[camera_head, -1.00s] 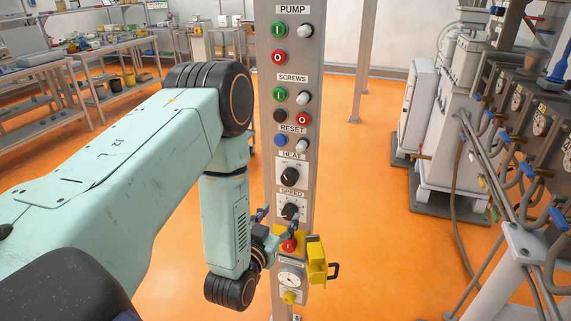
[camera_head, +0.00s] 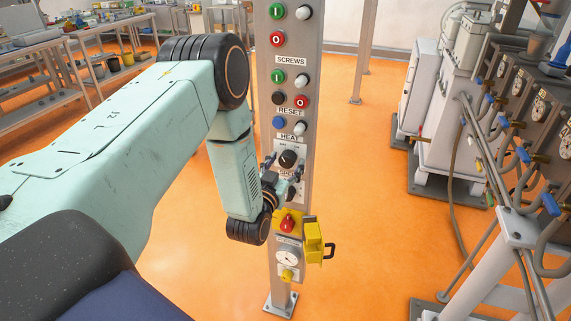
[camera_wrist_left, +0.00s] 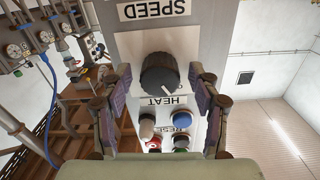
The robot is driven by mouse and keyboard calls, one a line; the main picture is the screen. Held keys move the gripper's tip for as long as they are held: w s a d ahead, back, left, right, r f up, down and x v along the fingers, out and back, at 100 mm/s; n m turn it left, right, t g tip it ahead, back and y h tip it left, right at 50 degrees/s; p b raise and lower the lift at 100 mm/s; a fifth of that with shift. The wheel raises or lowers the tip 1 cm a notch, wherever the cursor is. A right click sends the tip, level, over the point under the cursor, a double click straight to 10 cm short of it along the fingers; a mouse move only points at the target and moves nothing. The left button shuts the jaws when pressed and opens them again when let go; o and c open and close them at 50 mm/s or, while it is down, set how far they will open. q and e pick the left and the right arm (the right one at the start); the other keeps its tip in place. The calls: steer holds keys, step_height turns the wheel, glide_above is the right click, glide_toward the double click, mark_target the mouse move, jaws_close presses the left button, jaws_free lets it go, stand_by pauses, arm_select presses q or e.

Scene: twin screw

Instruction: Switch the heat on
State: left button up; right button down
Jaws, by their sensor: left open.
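The heat knob (camera_head: 288,160) is a black rotary knob below the HEAT label on the grey control column (camera_head: 311,130). In the left wrist view, which is upside down, the knob (camera_wrist_left: 160,73) sits between the SPEED and HEAT labels. Its pale mark points toward the HEAT label, to the lower right there. My left gripper (camera_head: 283,167) is open, one finger on each side of the knob. In the wrist view, gaps show between fingers and knob. The speed knob is hidden behind the gripper in the head view. My right gripper is not in view.
Above are blue (camera_head: 279,122), red (camera_head: 301,101) and green (camera_head: 277,76) buttons with pale lamps. Below are a red emergency button (camera_head: 287,225), a yellow hinged cover (camera_head: 314,243) and a gauge (camera_head: 287,257). Machinery with pipes stands at right; orange floor is clear around the column.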

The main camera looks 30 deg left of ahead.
arm_select(q)
steer(key=shift+d+r, duration=0.1)
steer(key=shift+d, duration=0.2)
steer(key=shift+c, duration=0.5)
steer(key=shift+a+f, duration=0.3)
steer(key=shift+a, duration=0.3)
steer(key=c, duration=0.4)
steer(key=shift+w+d+r, duration=0.1)
steer(key=shift+d+r, duration=0.05)
steer(key=shift+d, duration=0.25)
steer(key=c, duration=0.5)
steer(key=shift+c, duration=0.8)
steer(key=shift+a, duration=0.25)
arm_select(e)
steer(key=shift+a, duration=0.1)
